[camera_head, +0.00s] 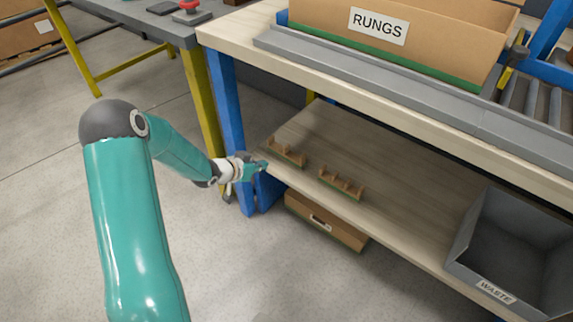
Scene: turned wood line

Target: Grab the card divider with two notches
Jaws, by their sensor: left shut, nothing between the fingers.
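Two small brown notched card dividers stand on the lower wooden shelf. The left divider (287,153) seems to have three uprights with two notches between them, though it is small in the picture. The right divider (341,186) seems to have one more upright and notch. My left gripper (262,166) is at the shelf's front left corner, just left of and below the left divider. It looks shut and empty, with a small gap to the divider. My right gripper is not in view.
A grey WASTE bin (462,235) stands at the shelf's right. A cardboard box (325,222) sits below the shelf. A blue table leg (226,95) rises behind my left gripper. The upper worktop (290,62) with a RUNGS box (440,40) overhangs the shelf.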

